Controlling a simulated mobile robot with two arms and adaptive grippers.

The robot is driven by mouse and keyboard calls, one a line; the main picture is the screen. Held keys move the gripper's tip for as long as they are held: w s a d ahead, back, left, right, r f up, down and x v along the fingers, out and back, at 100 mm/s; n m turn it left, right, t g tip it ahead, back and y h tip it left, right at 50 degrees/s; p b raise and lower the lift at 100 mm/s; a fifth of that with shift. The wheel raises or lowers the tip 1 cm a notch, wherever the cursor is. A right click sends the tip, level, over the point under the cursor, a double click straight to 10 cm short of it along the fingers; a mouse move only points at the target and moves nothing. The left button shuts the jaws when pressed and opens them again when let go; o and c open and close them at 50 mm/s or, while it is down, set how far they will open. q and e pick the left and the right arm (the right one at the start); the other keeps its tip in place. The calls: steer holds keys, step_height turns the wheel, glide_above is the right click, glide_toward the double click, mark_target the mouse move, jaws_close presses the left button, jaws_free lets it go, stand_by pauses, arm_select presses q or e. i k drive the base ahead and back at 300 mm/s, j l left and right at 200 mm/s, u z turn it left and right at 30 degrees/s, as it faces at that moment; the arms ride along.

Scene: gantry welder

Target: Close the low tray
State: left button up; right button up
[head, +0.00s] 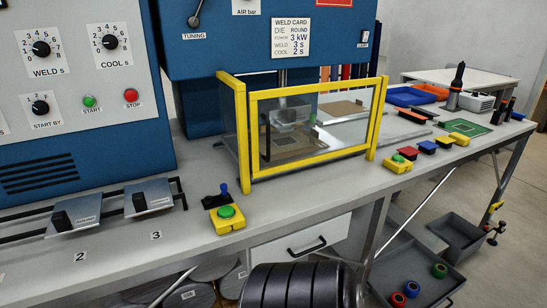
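A low dark grey tray (458,283) shows below the bench at the lower right, with a few red, blue and green round pieces lying in it. Its left part is cut off by the bench leg and the bottom edge of the picture. A second dark grey tray (470,252) sits behind it. I cannot tell how far either tray is pulled out. A white drawer front (275,248) with a black handle (307,247) is under the bench top.
The grey bench top (330,190) carries a yellow-framed guard (250,130), a green button box (226,218) and two labelled grey plates (148,197). A bench leg (372,232) stands left of the trays.

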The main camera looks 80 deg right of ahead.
mark_target(390, 272)
steer(key=z, duration=3.95)
steer(key=i, duration=0.2)
